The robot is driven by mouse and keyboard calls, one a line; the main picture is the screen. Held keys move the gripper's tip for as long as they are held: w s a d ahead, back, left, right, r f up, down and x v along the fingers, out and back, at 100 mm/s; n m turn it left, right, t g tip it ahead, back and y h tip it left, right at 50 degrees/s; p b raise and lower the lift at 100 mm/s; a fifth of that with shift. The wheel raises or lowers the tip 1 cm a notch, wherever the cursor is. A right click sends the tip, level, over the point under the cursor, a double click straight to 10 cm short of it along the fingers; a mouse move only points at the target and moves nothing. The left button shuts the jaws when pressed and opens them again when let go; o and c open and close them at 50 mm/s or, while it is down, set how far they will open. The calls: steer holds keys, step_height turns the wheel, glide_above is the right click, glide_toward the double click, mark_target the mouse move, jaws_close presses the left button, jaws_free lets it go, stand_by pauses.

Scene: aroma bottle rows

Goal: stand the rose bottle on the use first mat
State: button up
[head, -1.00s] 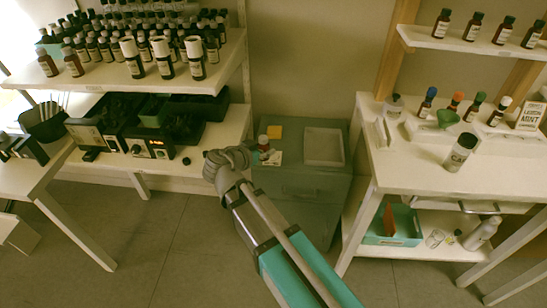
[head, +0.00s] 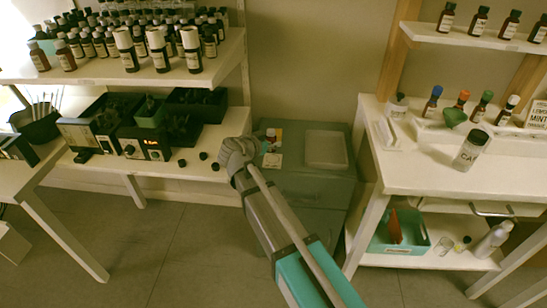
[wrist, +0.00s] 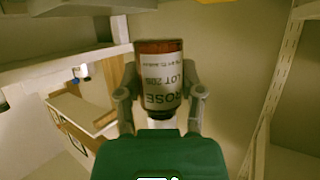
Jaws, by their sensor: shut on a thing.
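The rose bottle (wrist: 160,80) is held between the two fingers of my gripper in the wrist view. It is amber-red glass with a white label reading ROSE and a lot mark; its dark end points to the bottom of that picture. In the head view my gripper (head: 237,158) is in front of the grey cabinet's left edge, its fingers partly hidden by the wrist. A small bottle (head: 270,134) shows just beyond it, seemingly the held one. I cannot make out which is the use first mat.
The grey cabinet (head: 300,188) carries a pale tray (head: 327,150) at right. A shelf crowded with bottles (head: 215,75) overhangs the left bench. The white table (head: 420,172) at right holds more bottles.

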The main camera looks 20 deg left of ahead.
mark_target(273, 159)
steer(key=shift+w+a+f+b, duration=0.15)
steer(key=shift+w+f+b, duration=0.9)
steer(key=shift+f, duration=0.25)
steer(key=shift+w+a+f+b, duration=0.1)
steer(key=shift+w+f+b, duration=0.45)
steer(key=shift+f, duration=0.15)
steer(key=shift+s+f+b, duration=0.1)
steer(key=shift+f+b, duration=1.25)
steer(key=shift+f, duration=0.1)
steer(key=o, duration=1.2)
steer(key=shift+c, duration=0.2)
